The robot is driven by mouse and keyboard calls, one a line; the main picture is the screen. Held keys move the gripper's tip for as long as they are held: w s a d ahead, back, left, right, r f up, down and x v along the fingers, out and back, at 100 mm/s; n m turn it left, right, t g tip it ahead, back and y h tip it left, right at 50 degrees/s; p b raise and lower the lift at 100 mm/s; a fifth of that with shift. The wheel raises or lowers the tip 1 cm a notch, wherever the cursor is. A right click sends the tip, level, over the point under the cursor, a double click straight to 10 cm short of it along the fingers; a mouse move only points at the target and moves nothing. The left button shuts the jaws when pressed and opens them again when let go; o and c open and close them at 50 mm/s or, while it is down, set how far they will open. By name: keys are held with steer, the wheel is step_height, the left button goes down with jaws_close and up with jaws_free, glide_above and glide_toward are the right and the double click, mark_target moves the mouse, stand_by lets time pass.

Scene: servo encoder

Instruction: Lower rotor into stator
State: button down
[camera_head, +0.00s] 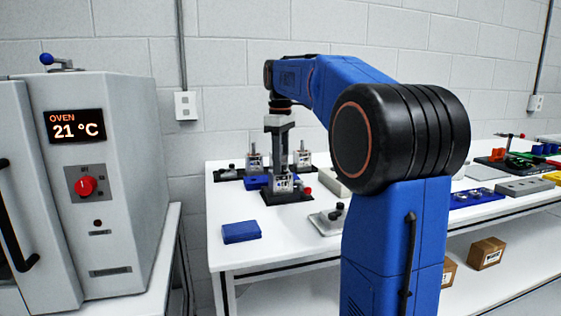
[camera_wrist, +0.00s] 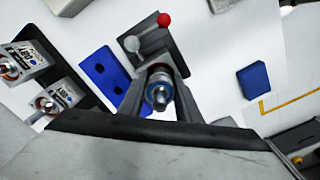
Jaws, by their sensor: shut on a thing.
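My gripper (camera_head: 280,166) points straight down over the black fixture (camera_head: 288,199) on the white table. In the wrist view my gripper (camera_wrist: 160,92) is shut on the rotor (camera_wrist: 160,97), with its shaft end and blue-ringed bearing showing between the fingers. The stator (camera_head: 283,184), a small light housing with a dark label, sits in the fixture directly below the fingertips. In the wrist view the rotor and fingers mostly hide the stator. I cannot tell how deep the rotor is in it. The fixture has a red-knobbed lever (camera_wrist: 163,19).
Two labelled units with shafts (camera_head: 254,161) (camera_head: 302,157) stand behind the fixture. A blue block with holes (camera_wrist: 105,73) lies beside it. A blue box (camera_head: 241,232) lies at the table's front left. An oven (camera_head: 100,180) stands at left. White table is bare around the blue box.

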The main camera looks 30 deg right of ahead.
steer(key=shift+r, duration=0.3)
stand_by(0.4)
steer(key=c, duration=1.2)
jaws_free()
steer(key=shift+o, duration=0.5)
steer(key=shift+o, duration=1)
steer(key=shift+r, duration=5.8)
